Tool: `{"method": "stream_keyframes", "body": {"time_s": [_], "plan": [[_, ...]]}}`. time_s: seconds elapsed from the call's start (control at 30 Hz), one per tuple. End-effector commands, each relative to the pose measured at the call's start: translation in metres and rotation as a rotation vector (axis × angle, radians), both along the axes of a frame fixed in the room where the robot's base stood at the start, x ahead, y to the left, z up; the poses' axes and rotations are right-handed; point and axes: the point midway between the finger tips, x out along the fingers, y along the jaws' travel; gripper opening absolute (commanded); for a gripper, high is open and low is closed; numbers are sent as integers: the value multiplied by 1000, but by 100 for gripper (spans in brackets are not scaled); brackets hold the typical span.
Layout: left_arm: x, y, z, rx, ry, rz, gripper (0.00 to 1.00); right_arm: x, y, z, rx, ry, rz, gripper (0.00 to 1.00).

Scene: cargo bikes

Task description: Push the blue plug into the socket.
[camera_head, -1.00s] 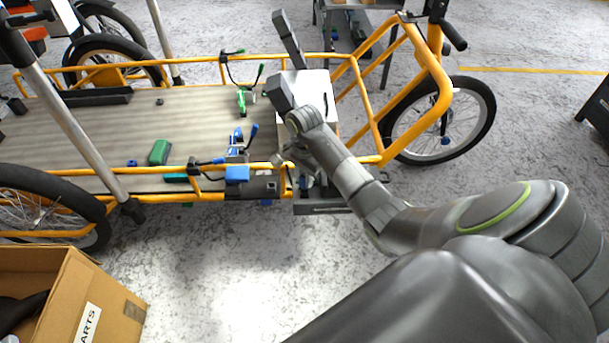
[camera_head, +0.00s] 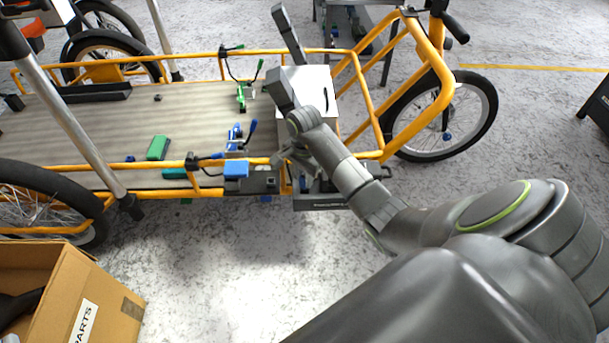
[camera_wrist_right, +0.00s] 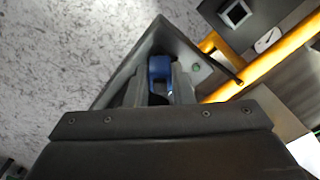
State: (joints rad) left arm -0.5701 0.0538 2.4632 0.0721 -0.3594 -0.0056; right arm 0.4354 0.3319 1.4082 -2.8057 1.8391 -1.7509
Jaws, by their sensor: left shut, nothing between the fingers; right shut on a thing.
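The blue plug (camera_wrist_right: 160,68) is between the fingers of my right gripper (camera_wrist_right: 160,92) in the right wrist view. That gripper is shut on it, inside or just over a grey open tray (camera_wrist_right: 128,78). In the head view my right gripper (camera_head: 299,172) is low by the bike's near rail, and the plug is largely hidden there. A dark box with a pale-edged square opening (camera_wrist_right: 236,14), which looks like the socket, is at the upper right of the wrist view, apart from the plug. A black box (camera_head: 264,183) sits on the rail in the head view.
The tray (camera_head: 320,204) hangs beside the yellow cargo bike rail (camera_head: 140,170). A blue block (camera_head: 236,169) and a green block (camera_head: 158,148) are left of the gripper. A white-topped box (camera_head: 318,80) stands behind it. A cardboard box (camera_head: 60,300) is at lower left.

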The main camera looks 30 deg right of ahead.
Motion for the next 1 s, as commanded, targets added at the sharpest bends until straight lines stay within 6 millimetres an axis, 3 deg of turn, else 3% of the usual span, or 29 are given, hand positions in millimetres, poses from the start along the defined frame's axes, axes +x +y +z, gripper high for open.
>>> {"method": "stream_keyframes", "body": {"time_s": [0.13,0.17,0.37,0.73,1.0], "plan": [[0,0,0,0,0,0,0,0,0,0,0,0,0,0],[0,0,0,0,0,0,0,0,0,0,0,0,0,22],[0,0,0,0,0,0,0,0,0,0,0,0,0,47],[0,0,4,0,0,0,0,1,0,9,-1,-2,0,47],[0,0,23,0,0,0,0,1,0,66,-2,-6,1,47]]}}
